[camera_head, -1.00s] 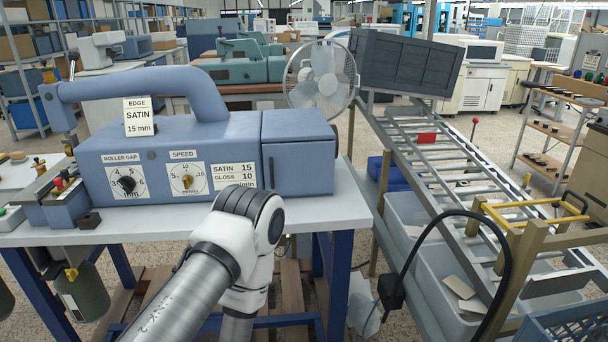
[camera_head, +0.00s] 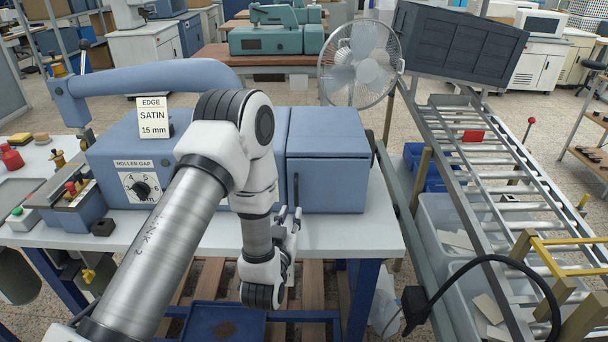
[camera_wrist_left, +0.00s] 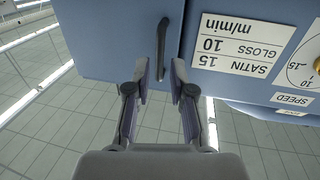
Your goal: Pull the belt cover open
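The belt cover (camera_head: 328,180) is the blue box door at the right end of the blue machine, and it is closed. Its dark vertical handle (camera_head: 297,187) is near the cover's left edge. In the left wrist view the handle (camera_wrist_left: 162,48) stands on the blue cover (camera_wrist_left: 112,42). My left gripper (camera_head: 290,216) is in front of the machine, close to the handle's lower part. In the left wrist view my left gripper (camera_wrist_left: 161,72) is open, and the handle lines up between its fingertips. I see no contact. My right gripper is not in view.
The machine stands on a white table (camera_head: 350,232); my left arm covers part of its front panel. A fan (camera_head: 360,62) stands behind it. A roller conveyor (camera_head: 500,165) runs along the right. Small bottles and a button box (camera_head: 70,208) are at the left.

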